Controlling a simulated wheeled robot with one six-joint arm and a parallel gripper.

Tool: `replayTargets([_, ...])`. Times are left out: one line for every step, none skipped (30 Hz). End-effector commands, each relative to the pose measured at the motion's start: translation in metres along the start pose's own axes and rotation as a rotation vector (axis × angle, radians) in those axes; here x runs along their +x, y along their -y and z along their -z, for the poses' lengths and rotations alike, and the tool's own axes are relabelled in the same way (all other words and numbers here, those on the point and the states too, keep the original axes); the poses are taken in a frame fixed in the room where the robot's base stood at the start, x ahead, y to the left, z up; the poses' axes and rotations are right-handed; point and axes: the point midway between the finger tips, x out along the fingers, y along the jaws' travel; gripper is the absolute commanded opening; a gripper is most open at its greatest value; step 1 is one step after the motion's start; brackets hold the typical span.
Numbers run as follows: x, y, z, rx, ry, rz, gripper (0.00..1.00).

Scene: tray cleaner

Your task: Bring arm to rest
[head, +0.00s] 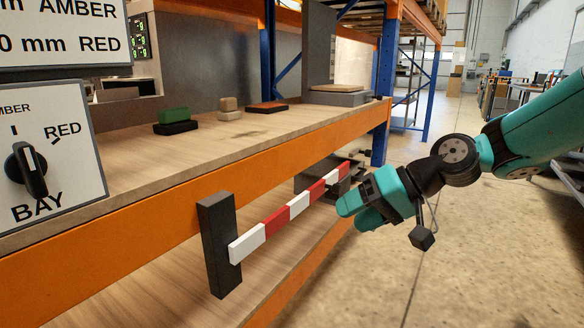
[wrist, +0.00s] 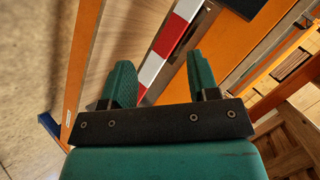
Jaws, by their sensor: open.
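My gripper (head: 352,212) is teal, at the end of my arm, which reaches in from the right in the head view. It is in front of the orange shelf edge, near the far end of a red and white striped bar (head: 299,205). In the wrist view my gripper (wrist: 164,85) has its two fingers spread, with the striped bar (wrist: 152,68) showing between and beyond them. Nothing is held between the fingers. I cannot tell whether a finger touches the bar.
The bar joins a dark post (head: 218,245) in front of the orange beam (head: 150,226). The wooden shelf (head: 215,140) holds a green and black block (head: 173,121), a tan block (head: 229,108) and an orange block (head: 267,107). A BAY dial (head: 28,170) is at left. Open floor lies right.

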Motion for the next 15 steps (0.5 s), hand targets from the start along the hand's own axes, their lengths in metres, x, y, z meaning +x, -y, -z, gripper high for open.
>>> replayTargets([-0.005,0.022,-0.026,-0.054,0.054,-0.048,0.55])
replayTargets([-0.008,0.030,-0.042,-0.079,0.086,-0.078,0.55])
replayTargets([-0.013,0.040,-0.063,-0.111,0.127,-0.116,0.55])
replayTargets([-0.016,0.045,-0.078,-0.132,0.156,-0.142,0.55])
replayTargets([-0.020,0.050,-0.092,-0.151,0.182,-0.167,0.55])
replayTargets([-0.025,0.054,-0.110,-0.175,0.215,-0.197,0.55])
replayTargets([-0.029,0.057,-0.123,-0.191,0.237,-0.218,0.55])
replayTargets([-0.033,0.059,-0.135,-0.207,0.259,-0.237,0.55])
replayTargets([-0.038,0.061,-0.150,-0.224,0.285,-0.261,0.55])
replayTargets([-0.042,0.062,-0.161,-0.237,0.304,-0.277,0.55])
replayTargets([-0.046,0.062,-0.172,-0.249,0.322,-0.294,0.55])
replayTargets([-0.051,0.063,-0.186,-0.263,0.346,-0.315,0.55])
replayTargets([-0.055,0.063,-0.197,-0.274,0.361,-0.329,0.55])
replayTargets([-0.059,0.062,-0.206,-0.285,0.377,-0.344,0.55])
replayTargets([-0.064,0.061,-0.220,-0.298,0.399,-0.363,0.55])
